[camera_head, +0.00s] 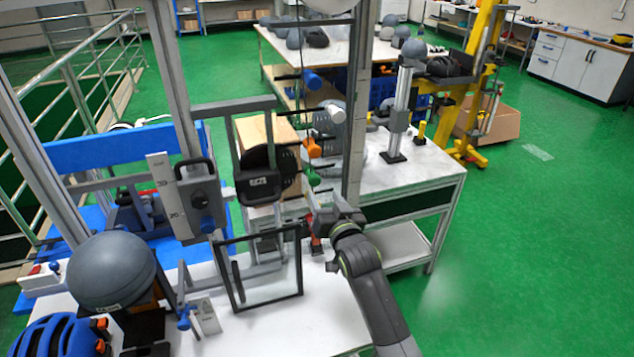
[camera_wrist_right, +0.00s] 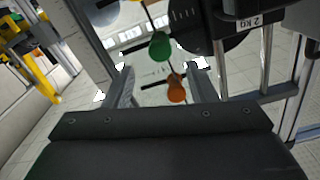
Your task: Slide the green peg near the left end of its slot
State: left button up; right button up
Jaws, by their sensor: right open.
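The green peg (camera_head: 313,178) has a rounded head and hangs in a column of coloured pegs, just below an orange peg (camera_head: 313,148). The green peg also shows in the right wrist view (camera_wrist_right: 160,46), upper middle, above an orange knob (camera_wrist_right: 176,88). My right gripper (camera_head: 314,212) is open, just below the green peg in the head view. In the right wrist view its two fingers (camera_wrist_right: 161,88) stand either side of the orange knob; the green peg is beyond the tips, apparently untouched. The slot and its ends are not clear. My left gripper is not in view.
Black weight plates marked 2 KG (camera_wrist_right: 245,22) are close beside the pegs. A tower upright (camera_head: 355,110) stands just right of them. A black-framed clear panel (camera_head: 262,268) stands on the front bench. A grey dome (camera_head: 112,272) and blue helmet (camera_head: 58,337) are at left.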

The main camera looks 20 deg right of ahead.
aim_at(315, 182)
jog(key=shift+w+a, duration=0.15)
jog(key=shift+w, duration=3.25)
grip_shut()
